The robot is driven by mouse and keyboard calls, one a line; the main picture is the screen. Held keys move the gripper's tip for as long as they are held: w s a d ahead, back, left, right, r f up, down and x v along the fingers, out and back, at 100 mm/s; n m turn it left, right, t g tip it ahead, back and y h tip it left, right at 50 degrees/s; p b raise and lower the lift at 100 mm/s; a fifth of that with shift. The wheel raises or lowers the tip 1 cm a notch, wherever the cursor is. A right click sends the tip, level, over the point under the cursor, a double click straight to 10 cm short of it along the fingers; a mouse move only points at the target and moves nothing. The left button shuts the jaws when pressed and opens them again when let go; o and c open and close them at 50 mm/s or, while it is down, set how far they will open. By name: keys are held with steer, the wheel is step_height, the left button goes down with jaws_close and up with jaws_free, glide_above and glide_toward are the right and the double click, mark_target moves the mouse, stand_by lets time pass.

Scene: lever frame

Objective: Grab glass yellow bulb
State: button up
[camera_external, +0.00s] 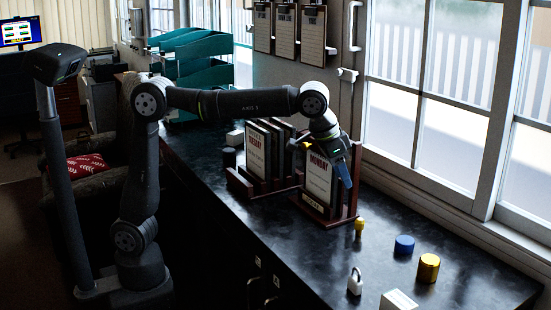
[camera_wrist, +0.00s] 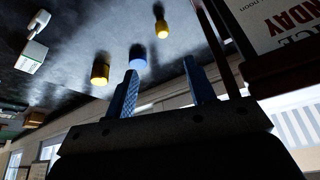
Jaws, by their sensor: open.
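A small yellow bulb (camera_external: 359,226) stands on the dark counter, just right of the wooden sign rack. In the wrist view the yellow bulb (camera_wrist: 161,27) is near the top middle, beyond the fingertips and clear of them. My gripper (camera_external: 345,175) is above the counter beside the front sign, up and to the left of the bulb. In the wrist view my gripper (camera_wrist: 160,66) has its two blue fingers apart with nothing held between them.
A wooden rack (camera_external: 338,220) with calendar-like signs is close to my gripper. A blue cylinder (camera_external: 404,245), a larger yellow cylinder (camera_external: 428,268), a white padlock-like item (camera_external: 355,284) and a white box (camera_external: 398,300) stand on the counter. Windows line the right.

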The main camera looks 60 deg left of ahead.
mark_target(358, 219)
steer(key=x, duration=1.1)
steer(key=shift+f, duration=0.35)
steer(key=shift+a+x, duration=0.2)
steer(key=shift+x, duration=2.5)
steer(key=shift+c, duration=0.4)
steer(key=c, duration=1)
